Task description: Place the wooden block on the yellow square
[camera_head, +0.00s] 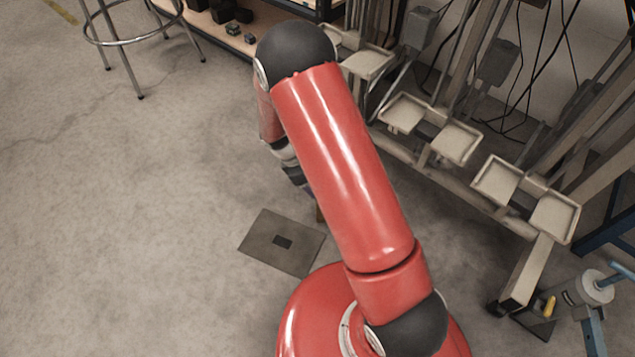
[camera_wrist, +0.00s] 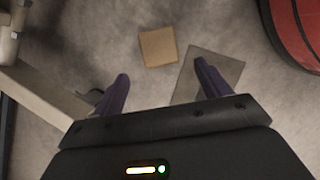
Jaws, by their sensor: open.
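The wooden block (camera_wrist: 158,47) is a tan square lying on the concrete floor in the wrist view. A small brown part of it (camera_head: 319,213) shows beside my arm in the head view. My gripper (camera_wrist: 161,84) is open and empty, its two purple fingers apart, with the block ahead of the gap between them. In the wrist view the plate (camera_wrist: 226,64) is partly hidden by a finger. No yellow square shows.
A metal frame with pale trays (camera_head: 455,143) stands to the right. A stool (camera_head: 134,42) and a low wooden shelf (camera_head: 232,38) are at the back. The floor (camera_head: 130,220) on the left is clear. My red base and arm fill the middle.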

